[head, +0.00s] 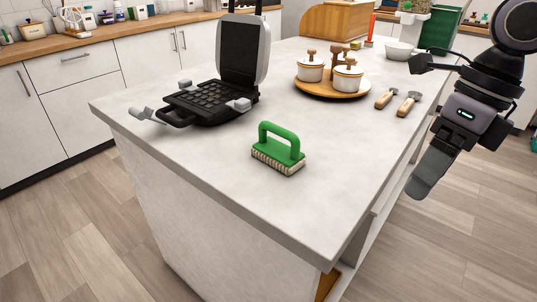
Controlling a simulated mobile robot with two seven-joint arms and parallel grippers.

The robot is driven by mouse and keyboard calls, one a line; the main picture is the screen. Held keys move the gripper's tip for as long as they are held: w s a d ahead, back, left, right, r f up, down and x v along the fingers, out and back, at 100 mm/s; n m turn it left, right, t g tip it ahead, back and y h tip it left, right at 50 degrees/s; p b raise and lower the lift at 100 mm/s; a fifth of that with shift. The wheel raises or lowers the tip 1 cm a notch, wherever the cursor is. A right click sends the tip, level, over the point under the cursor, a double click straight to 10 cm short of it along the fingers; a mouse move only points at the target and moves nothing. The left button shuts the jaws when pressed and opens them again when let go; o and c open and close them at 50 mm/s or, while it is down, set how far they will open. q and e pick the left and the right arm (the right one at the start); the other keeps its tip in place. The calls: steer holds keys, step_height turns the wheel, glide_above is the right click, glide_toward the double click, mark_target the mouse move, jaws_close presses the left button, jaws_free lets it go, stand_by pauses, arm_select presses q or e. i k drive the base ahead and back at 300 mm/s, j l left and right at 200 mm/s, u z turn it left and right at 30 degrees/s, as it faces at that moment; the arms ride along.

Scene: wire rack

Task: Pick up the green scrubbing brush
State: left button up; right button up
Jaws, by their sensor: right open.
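The green scrubbing brush (279,149) stands upright on the island countertop near its front corner, bristles down and handle up. Nothing touches it. My right gripper (428,177) hangs at the right, beside the island's right edge and apart from the brush. It is empty, and its fingers overlap in this view, so the gap between them does not show clearly. My left gripper is not in view.
An open waffle maker (205,98) stands left of the brush on the white countertop (200,155). A round wooden tray (333,92) with lidded pots and two wooden-handled utensils (397,103) lie behind. The counter around the brush is clear.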

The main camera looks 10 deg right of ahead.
mark_target(286, 159)
steer(key=i+j, duration=0.7)
steer(key=j, duration=0.15)
